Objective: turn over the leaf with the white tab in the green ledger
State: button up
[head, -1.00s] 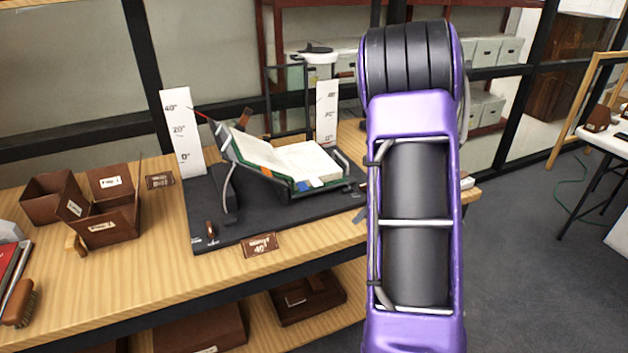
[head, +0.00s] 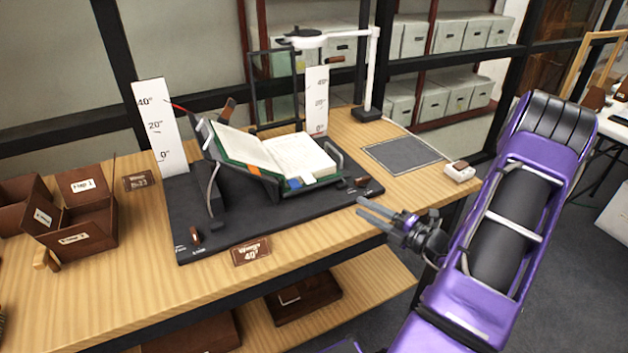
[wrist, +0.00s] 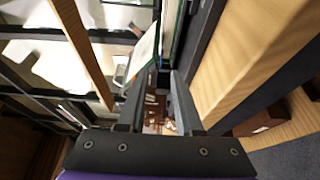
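The green ledger (head: 262,160) lies open in a dark cradle on a black base on the bench. Its left side slopes up; its right page block (head: 303,153) lies flatter. An orange tab (head: 253,171) and a blue tab (head: 294,183) show at its front edge. A pale patch beside the blue tab may be the white tab; it is too small to be sure.
Angle scales (head: 155,125) stand left of and behind the cradle. A white-armed stand (head: 371,75) rises behind a dark mat (head: 402,153). A small white block (head: 460,172) sits at the bench's right end. Brown boxes (head: 75,222) stand on the left.

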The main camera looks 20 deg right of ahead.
jog(key=b+x, duration=0.1)
jog(key=x, duration=1.5)
jog(key=shift+w+a, duration=0.2)
jog(key=shift+a, duration=0.05)
grip_shut()
dwell(0.7)
